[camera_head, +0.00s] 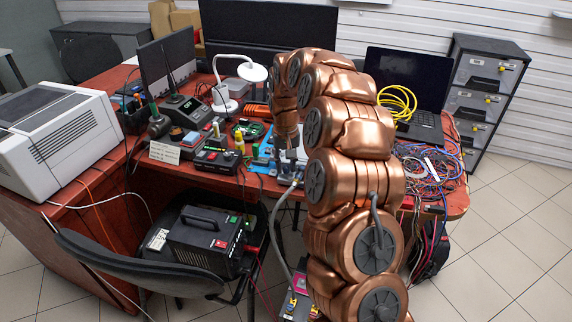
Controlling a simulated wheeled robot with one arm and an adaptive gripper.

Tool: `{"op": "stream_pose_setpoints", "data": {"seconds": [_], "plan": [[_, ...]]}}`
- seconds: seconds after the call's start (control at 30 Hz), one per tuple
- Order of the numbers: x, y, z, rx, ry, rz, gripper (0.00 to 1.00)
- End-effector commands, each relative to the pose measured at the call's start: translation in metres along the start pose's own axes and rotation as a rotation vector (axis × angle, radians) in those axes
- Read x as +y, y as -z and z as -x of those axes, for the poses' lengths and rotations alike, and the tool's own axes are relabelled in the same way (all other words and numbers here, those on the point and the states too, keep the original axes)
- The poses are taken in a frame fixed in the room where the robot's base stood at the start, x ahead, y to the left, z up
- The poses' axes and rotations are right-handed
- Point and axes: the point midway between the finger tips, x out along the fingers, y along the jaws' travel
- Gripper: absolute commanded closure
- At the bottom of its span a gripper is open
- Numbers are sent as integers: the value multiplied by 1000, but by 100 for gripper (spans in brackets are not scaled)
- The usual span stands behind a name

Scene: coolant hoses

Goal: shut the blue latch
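My copper-coloured arm arcs up from the bottom right and comes down over the desk. My gripper (288,158) is at its end, low over the desk's front part, small and dark. I cannot tell whether its fingers are open or shut. Light-blue surfaces show around it, but I cannot tell whether they belong to the latch. A grey hose (276,225) runs from just below the gripper down to a grey unit (299,284) at the bottom edge. This unit carries small yellow and blue parts, partly cut off and hidden by my arm. I cannot clearly make out the blue latch.
The red-brown desk (457,203) holds a white lamp (222,97), electronics, a laptop (407,75) with a yellow cable coil (398,104), and tangled cables (428,172). A black chair (140,262) and a black power unit (205,240) stand in front. Tiled floor is free at right.

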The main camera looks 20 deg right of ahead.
Motion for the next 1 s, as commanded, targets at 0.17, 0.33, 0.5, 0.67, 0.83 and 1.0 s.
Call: {"op": "stream_pose_setpoints", "data": {"seconds": [0.17, 0.33, 0.5, 0.67, 0.83, 1.0], "plan": [[0, 0, 0, -1, -1, 0, 69], [0, 0, 4, 0, -1, -1, 69], [0, 0, 25, 0, -1, -1, 69], [0, 1, 57, 4, 0, -2, 69], [0, 1, 88, 2, -1, 0, 69], [0, 0, 108, 0, -1, 0, 69]]}}
